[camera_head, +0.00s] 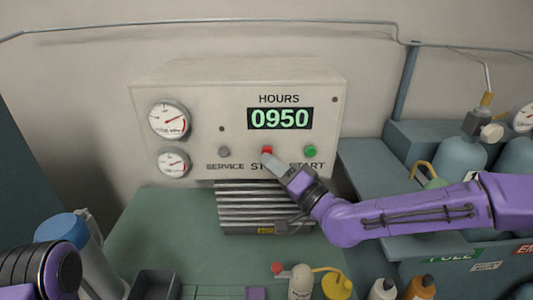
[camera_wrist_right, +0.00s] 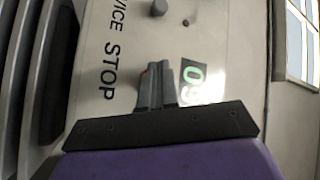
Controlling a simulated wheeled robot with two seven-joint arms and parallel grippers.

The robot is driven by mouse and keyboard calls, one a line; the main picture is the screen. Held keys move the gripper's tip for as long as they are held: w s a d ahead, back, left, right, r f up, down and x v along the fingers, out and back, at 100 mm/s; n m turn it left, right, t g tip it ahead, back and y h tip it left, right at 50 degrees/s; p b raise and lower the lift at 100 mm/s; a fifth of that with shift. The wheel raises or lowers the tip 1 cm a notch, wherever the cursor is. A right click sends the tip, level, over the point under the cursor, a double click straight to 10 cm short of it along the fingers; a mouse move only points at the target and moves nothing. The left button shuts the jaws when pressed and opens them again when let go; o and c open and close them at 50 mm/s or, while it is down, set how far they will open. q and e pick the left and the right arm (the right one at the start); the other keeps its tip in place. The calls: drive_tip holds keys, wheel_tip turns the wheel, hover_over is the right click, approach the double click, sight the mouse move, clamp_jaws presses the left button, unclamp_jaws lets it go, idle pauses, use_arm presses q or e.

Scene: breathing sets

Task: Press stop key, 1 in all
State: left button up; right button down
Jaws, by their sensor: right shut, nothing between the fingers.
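The red stop key (camera_head: 267,150) sits on the front of the cream panel (camera_head: 190,95), above the STOP label, between the grey service key (camera_head: 224,151) and the green start key (camera_head: 310,151). My right gripper (camera_head: 269,160) is shut and empty, its fingertips at the stop key's lower edge. In the right wrist view the shut fingers (camera_wrist_right: 157,85) point at the panel beside the STOP lettering (camera_wrist_right: 111,65) and hide most of the key. I cannot tell whether they touch it. My left arm shows at the lower left, but its gripper is out of view.
The hours display (camera_head: 280,118) reads 0950. Two gauges (camera_head: 169,119) are at the panel's left. A ribbed grey block (camera_head: 262,207) stands below the panel. Bottles, including a yellow one (camera_head: 336,286), stand in front. A teal cylinder (camera_head: 460,158) is at the right.

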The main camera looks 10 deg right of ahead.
drive_tip(key=shift+s, duration=0.25)
drive_tip(key=shift+s+a, duration=0.25)
drive_tip(key=shift+s, duration=0.95)
drive_tip(key=shift+s+a, duration=0.25)
drive_tip(key=shift+s, duration=0.95)
